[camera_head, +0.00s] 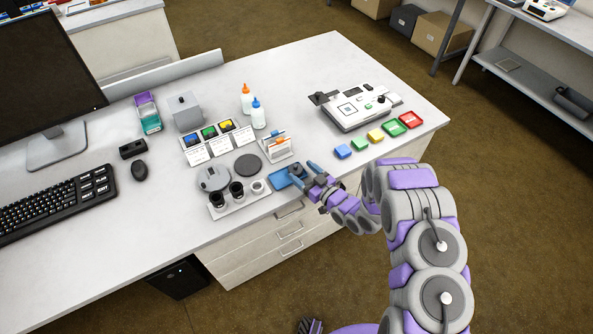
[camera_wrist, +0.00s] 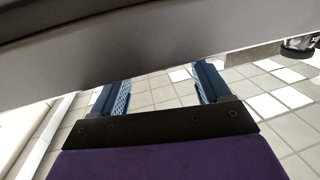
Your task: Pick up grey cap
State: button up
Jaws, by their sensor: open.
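I cannot tell for sure which thing is the grey cap. A small dark grey piece (camera_head: 297,170) shows between the fingertips of my gripper (camera_head: 296,167), at the right end of a small blue tray (camera_head: 282,183). A dark grey disc (camera_head: 248,165) and a lighter grey round piece (camera_head: 213,179) lie flat on the desk to the left. My gripper is open, with its blue fingers at the tray by the desk's front edge. In the wrist view both fingers of my gripper (camera_wrist: 162,78) are spread apart. A large grey surface (camera_wrist: 150,40) covers the upper part there.
A white holder (camera_head: 240,204) with two black cylinders and a paler one stands left of the tray. A small rack (camera_head: 279,148) stands behind it. A white instrument (camera_head: 358,104) and several coloured blocks stand to the right. Free desk (camera_head: 300,75) lies behind.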

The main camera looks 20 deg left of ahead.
aim_at(297, 169)
jog(key=x, duration=0.3)
jog(key=b+x, duration=0.1)
jog(key=shift+s+a+f, duration=0.1)
jog(key=shift+a+f, duration=0.2)
jog(key=shift+a, duration=0.1)
jog(key=shift+d+r, duration=0.15)
jog(key=shift+d, duration=0.25)
jog(key=shift+a, duration=0.25)
jog(key=c, duration=0.8)
